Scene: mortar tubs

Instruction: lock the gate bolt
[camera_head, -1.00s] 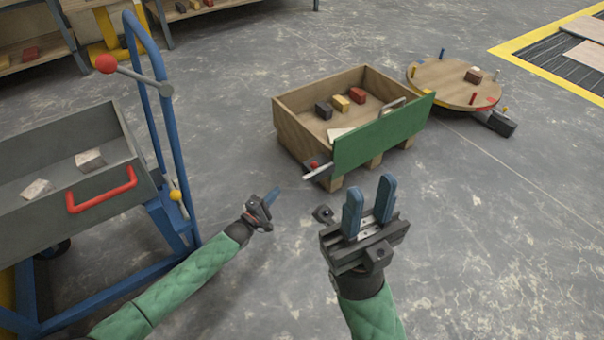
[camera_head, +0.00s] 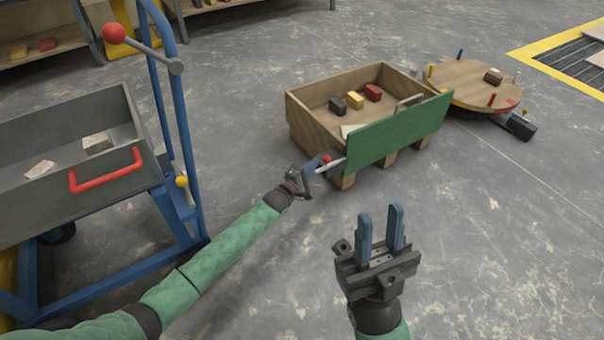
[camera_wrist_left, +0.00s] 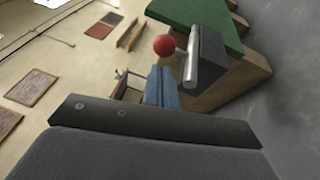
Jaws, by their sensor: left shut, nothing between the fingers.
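The wooden crate (camera_head: 305,118) stands on the floor, its green gate (camera_head: 400,130) upright across its front. The bolt (camera_head: 331,166), a light metal rod with a red knob (camera_head: 326,159), is at the gate's left end. In the left wrist view the red knob (camera_wrist_left: 164,44) stands beside the metal rod (camera_wrist_left: 193,55) and its grey housing. My left gripper (camera_head: 322,163) is shut and empty, right at the bolt. Its blue fingers (camera_wrist_left: 161,90) lie together just below the knob; I cannot tell if they touch it. My right gripper (camera_head: 380,212) is open and empty above the floor.
Red, yellow and dark blocks (camera_head: 356,99) lie in the crate. A round wooden turntable (camera_head: 470,80) stands behind it to the right. A blue cart (camera_head: 165,90) with a grey tray (camera_head: 60,140) is on the left. The floor at the right front is clear.

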